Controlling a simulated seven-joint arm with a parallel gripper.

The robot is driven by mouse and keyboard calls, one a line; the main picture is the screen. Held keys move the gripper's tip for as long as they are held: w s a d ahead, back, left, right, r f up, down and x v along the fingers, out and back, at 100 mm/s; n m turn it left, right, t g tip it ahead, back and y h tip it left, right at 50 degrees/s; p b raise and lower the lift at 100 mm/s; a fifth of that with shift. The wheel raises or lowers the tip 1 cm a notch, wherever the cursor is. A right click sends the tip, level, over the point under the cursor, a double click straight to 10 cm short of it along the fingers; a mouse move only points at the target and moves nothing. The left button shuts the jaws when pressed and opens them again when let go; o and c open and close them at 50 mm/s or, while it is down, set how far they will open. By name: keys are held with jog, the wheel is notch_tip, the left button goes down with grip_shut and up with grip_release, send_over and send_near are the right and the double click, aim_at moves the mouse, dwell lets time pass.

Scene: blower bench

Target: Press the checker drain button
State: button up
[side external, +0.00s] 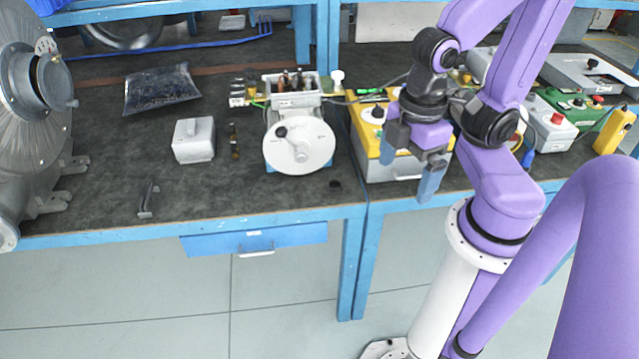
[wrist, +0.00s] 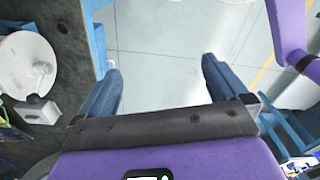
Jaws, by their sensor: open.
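In the wrist view, my gripper (wrist: 160,68) shows wide open above the floor beside the bench edge. Contact with the box cannot be told.
A grey device with a white disc (side external: 299,149) stands left of the yellow-topped box. A white box (side external: 193,140) and a dark bag (side external: 160,90) lie further left. A control box with a red button (side external: 553,122) and a yellow handheld unit (side external: 612,130) are at right.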

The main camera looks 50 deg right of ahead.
grip_shut()
dwell(1.8)
